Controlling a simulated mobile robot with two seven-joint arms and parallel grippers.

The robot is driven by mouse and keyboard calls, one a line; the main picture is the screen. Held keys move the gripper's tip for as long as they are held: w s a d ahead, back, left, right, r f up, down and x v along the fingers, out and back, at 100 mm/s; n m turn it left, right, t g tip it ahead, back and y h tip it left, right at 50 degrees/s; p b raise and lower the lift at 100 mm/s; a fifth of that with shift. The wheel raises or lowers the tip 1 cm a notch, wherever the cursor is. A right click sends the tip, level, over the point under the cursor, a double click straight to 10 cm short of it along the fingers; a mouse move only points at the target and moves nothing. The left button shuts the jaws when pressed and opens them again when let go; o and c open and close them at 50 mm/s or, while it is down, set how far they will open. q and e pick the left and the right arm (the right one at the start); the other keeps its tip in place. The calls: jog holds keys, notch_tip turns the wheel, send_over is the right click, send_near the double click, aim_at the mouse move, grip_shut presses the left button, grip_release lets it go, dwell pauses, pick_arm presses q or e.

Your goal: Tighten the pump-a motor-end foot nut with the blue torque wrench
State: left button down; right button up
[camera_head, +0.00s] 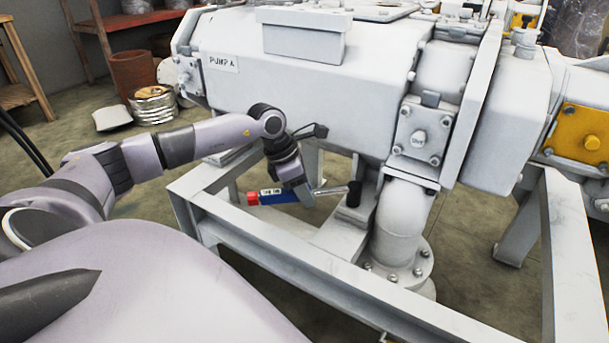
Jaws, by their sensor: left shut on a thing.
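My left gripper (302,194) is shut on the blue torque wrench (282,196), near where the blue handle meets the metal shaft. The wrench lies roughly level, its red end at the left and its black socket head (354,193) at the right. The head is at the frame beside the foot of the large white pump marked PUMP A (300,85). The foot nut itself is hidden, so I cannot tell whether the socket is seated on it. My right gripper is out of view.
The white steel frame (330,277) runs below the wrench. A flanged white pipe elbow (402,220) stands just right of the socket. The pump body overhangs the gripper. Terracotta pots (132,72) and a wooden stool (20,75) stand at the back left.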

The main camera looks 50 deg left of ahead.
pick_arm(q)
jog(key=shift+s+d, duration=0.1)
jog(key=shift+d, duration=0.05)
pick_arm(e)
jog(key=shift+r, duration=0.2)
pick_arm(q)
jog(key=shift+r+p, duration=2.15)
jog(key=shift+r, duration=0.45)
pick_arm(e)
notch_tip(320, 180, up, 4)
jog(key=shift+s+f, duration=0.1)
